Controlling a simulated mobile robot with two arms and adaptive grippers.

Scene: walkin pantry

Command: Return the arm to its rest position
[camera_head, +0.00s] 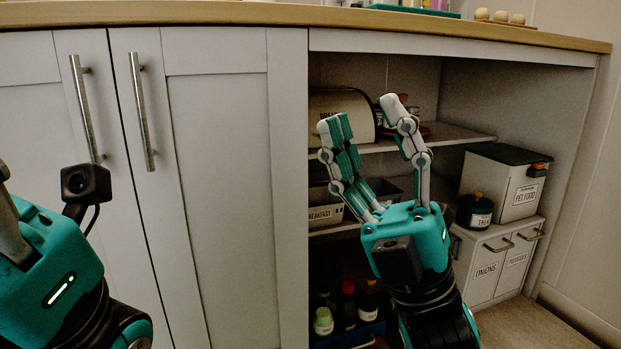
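My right gripper (366,122) shows in front of the open cabinet bay, fingers pointing up. Its fingers are spread apart with nothing between them. My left gripper shows only in part at the left edge; its teal body (50,270) and the camera mount are in view in front of the closed doors. Its fingertips are cut off by the frame, so its opening cannot be told.
Closed white doors (215,180) stand at left under a wooden counter (250,14). The open bay has a shelf (455,134), a bread bin (340,104), bottles (348,305), a pet food box (505,185), a dark pot (475,212) and onion and potato bins (490,265). Floor is clear at lower right.

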